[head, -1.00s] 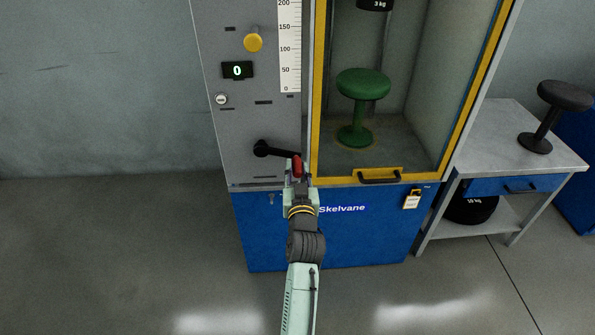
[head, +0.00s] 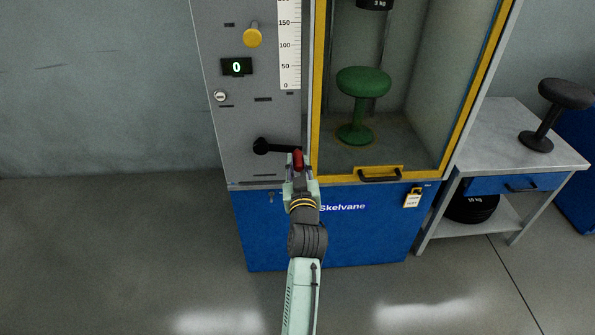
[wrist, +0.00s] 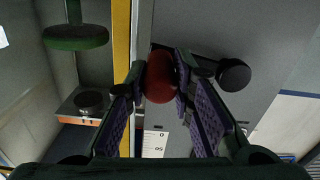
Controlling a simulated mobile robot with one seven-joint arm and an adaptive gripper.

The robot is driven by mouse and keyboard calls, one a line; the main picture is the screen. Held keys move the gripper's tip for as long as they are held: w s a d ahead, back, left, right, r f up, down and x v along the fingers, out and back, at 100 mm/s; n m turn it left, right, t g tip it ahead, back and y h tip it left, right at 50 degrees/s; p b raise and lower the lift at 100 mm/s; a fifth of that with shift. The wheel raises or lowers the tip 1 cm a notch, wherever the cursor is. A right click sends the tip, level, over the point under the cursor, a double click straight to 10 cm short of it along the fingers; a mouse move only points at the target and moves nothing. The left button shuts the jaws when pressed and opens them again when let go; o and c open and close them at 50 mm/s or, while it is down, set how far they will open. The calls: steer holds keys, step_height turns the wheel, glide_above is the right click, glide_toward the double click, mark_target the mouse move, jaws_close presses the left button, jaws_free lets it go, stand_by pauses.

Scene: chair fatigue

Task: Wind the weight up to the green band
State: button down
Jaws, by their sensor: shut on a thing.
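A black crank (head: 275,147) with a red knob (head: 298,158) is on the grey panel of the test machine, its arm pointing right. My gripper (head: 299,168) is shut on the red knob; the wrist view shows the knob (wrist: 159,78) between the two fingers. The black weight (head: 375,4), marked 3 kg, hangs above the green stool (head: 361,100) inside the cabinet, its upper part cut off by the picture's edge. A white scale (head: 289,50) shows numbers from 0 to 150. No green band is visible on the part of the scale in view.
A yellow knob (head: 253,36) and a display (head: 237,67) reading 0 are on the panel. The yellow-framed door has a black handle (head: 379,175). A padlock (head: 412,198) hangs on the blue base. A side table (head: 500,150) with a dark stool (head: 550,110) stands right.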

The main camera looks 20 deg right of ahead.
steer(key=shift+r+n, duration=1.05)
steer(key=shift+n, duration=0.05)
steer(key=c, duration=1.4)
jaws_free()
steer(key=v, duration=1.2)
